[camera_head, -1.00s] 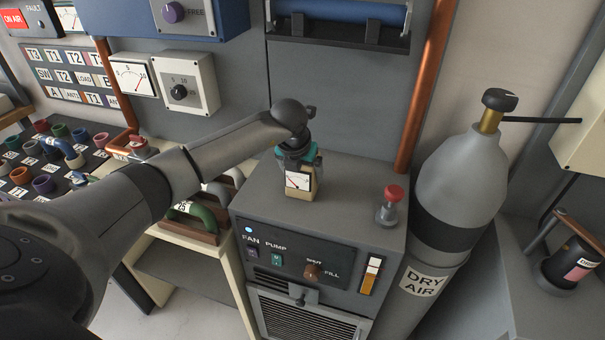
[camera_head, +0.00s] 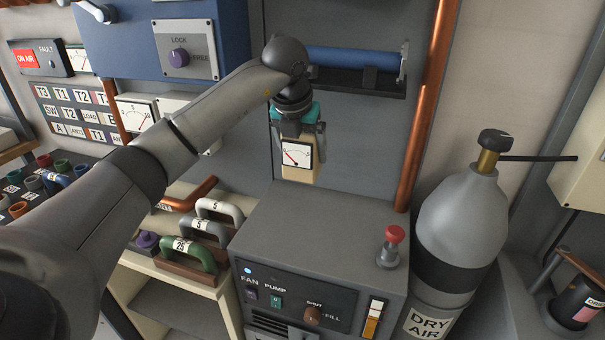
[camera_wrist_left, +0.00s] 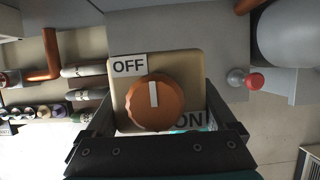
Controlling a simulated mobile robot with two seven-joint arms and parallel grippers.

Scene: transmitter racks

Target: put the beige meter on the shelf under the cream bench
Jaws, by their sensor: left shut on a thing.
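The beige meter (camera_head: 300,160) is a small upright block with a white dial and red needle. It hangs in my left gripper (camera_head: 298,128), which is shut on it above the back of the grey pump cabinet. In the left wrist view the meter (camera_wrist_left: 187,68) fills the space between the fingers and shows an orange knob with OFF and ON labels. The cream bench (camera_head: 222,292) stands left of the cabinet. Its grey lower shelf (camera_head: 180,305) shows partly and looks bare there; my left arm hides the rest. My right gripper is not in view.
The grey pump cabinet (camera_head: 310,225) carries a red button (camera_head: 393,236). The bench top holds a green handle (camera_head: 188,248), other numbered handles and a purple knob (camera_head: 147,241). A dry air cylinder (camera_head: 456,220) and a copper pipe (camera_head: 421,130) stand at right.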

